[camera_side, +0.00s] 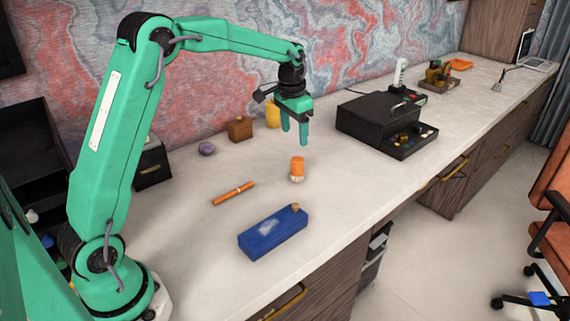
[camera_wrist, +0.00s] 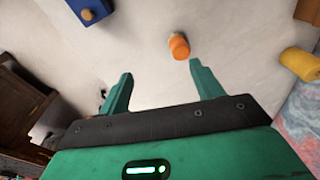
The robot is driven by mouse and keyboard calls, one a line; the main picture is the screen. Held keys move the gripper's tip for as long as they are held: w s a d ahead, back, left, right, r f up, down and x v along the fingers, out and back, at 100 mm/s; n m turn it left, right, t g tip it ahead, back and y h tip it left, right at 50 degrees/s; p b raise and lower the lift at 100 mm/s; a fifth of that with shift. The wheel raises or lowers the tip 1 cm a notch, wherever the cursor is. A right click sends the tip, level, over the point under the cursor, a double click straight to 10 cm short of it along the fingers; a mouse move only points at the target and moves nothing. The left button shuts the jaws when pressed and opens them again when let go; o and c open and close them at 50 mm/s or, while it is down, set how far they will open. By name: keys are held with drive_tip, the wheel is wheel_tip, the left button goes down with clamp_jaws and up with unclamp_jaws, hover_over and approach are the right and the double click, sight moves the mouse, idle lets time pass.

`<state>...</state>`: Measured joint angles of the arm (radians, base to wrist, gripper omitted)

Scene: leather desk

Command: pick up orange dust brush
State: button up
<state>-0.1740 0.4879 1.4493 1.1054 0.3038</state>
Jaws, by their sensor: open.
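The orange dust brush (camera_side: 297,168) stands upright on the pale desk, with its pale bristles at the bottom. It also shows in the wrist view (camera_wrist: 179,47), just beyond the right fingertip. My gripper (camera_side: 294,142) is open and empty. It hangs above the desk, pointing down, higher than the brush and apart from it. In the wrist view its two green fingers (camera_wrist: 160,72) are spread wide, and the brush lies ahead of them, nearer the right finger.
A blue box (camera_side: 273,232) and an orange stick (camera_side: 233,193) lie in front. A purple ball (camera_side: 206,149), a brown block (camera_side: 240,128) and a yellow cylinder (camera_side: 272,114) stand near the wall. A black case (camera_side: 372,117) stands to the right. The desk around the brush is clear.

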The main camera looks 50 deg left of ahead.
sight(298, 160)
drive_tip(key=shift+g, duration=0.6)
drive_tip(key=w+a+f, duration=0.1)
drive_tip(key=f, duration=0.2)
drive_tip(key=w+a+f, duration=0.1)
drive_tip(key=w+f, duration=0.1)
drive_tip(key=f, duration=0.1)
drive_tip(key=w+a+f, duration=0.1)
drive_tip(key=w+f, duration=0.1)
drive_tip(key=shift+a+f, duration=0.25)
drive_tip(key=shift+f, duration=0.15)
drive_tip(key=shift+s+a+f, duration=0.1)
drive_tip(key=shift+f, duration=1.85)
drive_tip(key=shift+s+a+f, duration=0.1)
drive_tip(key=shift+f, duration=1.85)
drive_tip(key=c, duration=1.1)
drive_tip(key=shift+r, duration=0.15)
drive_tip(key=shift+r, duration=0.55)
drive_tip(key=r, duration=0.3)
drive_tip(key=shift+d+r+m, duration=0.15)
drive_tip(key=shift+d+m, duration=0.15)
drive_tip(key=s+d+r, duration=0.3)
drive_tip(key=d+r, duration=0.3)
drive_tip(key=d, duration=0.4)
drive_tip(key=shift+s+d+r, duration=0.2)
drive_tip(key=shift+s+d, duration=0.05)
drive_tip(key=shift+s, duration=0.05)
